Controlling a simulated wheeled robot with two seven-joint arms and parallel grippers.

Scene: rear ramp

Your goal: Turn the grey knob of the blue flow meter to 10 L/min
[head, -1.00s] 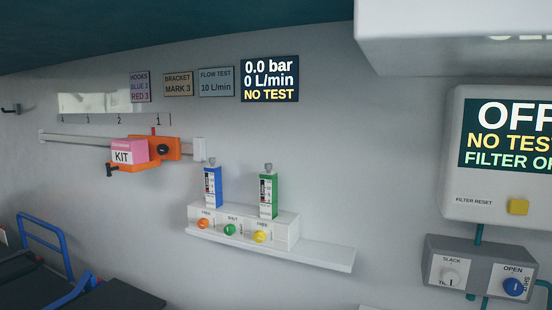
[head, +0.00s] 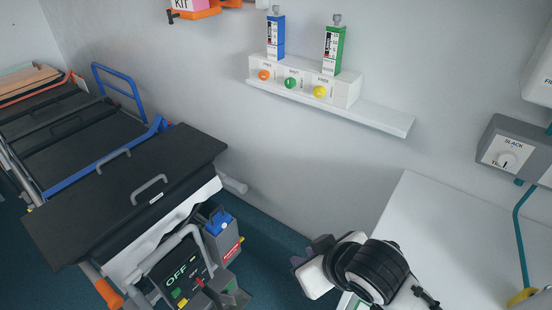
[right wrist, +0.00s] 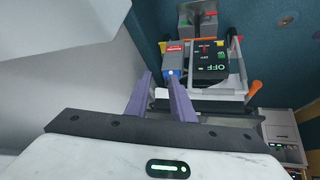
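The blue flow meter (head: 276,38) stands upright on a white block on the wall shelf, upper middle of the head view. Its grey knob (head: 276,9) is on top, near the frame's top edge. The scale is too small to read. My right gripper (head: 309,251) is low in the head view, well below and apart from the meter. In the right wrist view its two purple fingers (right wrist: 160,80) stand apart with nothing held between them. The meter is not in the right wrist view. My left gripper is not in view.
A green flow meter (head: 333,51) stands right of the blue one. Orange, green and yellow knobs sit on the white block's front (head: 346,94). The white shelf (head: 385,120) juts from the wall. A stretcher (head: 140,185) is at left, a white worktop (head: 440,225) at right.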

